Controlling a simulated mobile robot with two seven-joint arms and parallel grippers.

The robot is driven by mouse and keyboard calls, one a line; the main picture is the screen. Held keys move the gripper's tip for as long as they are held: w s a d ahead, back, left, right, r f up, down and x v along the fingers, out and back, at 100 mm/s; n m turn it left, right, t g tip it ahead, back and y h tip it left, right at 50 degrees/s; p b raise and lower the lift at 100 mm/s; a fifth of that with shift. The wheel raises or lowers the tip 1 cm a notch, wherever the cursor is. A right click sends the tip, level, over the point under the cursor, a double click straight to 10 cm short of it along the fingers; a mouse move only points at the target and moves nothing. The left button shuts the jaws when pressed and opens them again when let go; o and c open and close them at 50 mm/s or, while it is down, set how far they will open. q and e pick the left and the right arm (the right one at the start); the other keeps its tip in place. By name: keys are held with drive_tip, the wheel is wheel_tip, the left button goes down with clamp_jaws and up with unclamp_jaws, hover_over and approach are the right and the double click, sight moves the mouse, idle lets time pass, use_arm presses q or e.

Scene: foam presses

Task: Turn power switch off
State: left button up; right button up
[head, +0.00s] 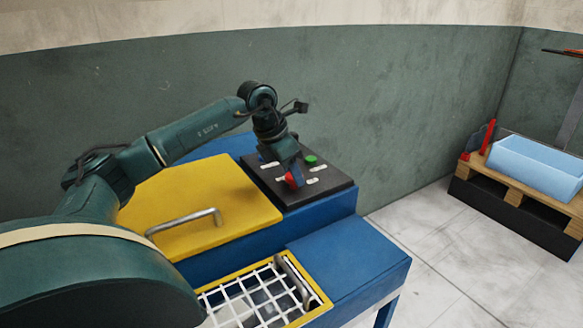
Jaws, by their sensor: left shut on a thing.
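The black control panel (327,193) sits on top of the blue machine and has white labels, a green button (311,160) and a red switch (291,180). My left gripper (293,174) reaches down over the panel from the left and is shut on the red switch, which shows at its fingertips. The gripper partly hides the switch, and I cannot tell which position it is turned to. My right gripper is not in view.
A yellow lid (200,200) with a metal handle (184,221) lies left of the panel. In front is a yellow-framed white grid (240,304) beside a blue ledge (350,258). A light blue bin (535,165) stands on a pallet (513,190) at the right. The wall is close behind.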

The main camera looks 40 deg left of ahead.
use_arm(q)
drive_tip(key=n+y, duration=0.1)
drive_tip(key=n, duration=0.1)
drive_tip(key=n+y, duration=0.1)
drive_tip(key=n, duration=0.2)
drive_tip(key=shift+d+n, duration=0.2)
drive_tip(key=shift+n, duration=0.1)
drive_tip(key=shift+n+y+p, duration=0.35)
drive_tip(key=shift+n+y, duration=0.55)
drive_tip(key=shift+n, duration=1.2)
drive_tip(key=o, duration=1)
drive_tip(key=shift+r, duration=0.15)
drive_tip(key=v, duration=1.3)
drive_tip(key=shift+w+d, duration=0.1)
drive_tip(key=shift+w, duration=0.05)
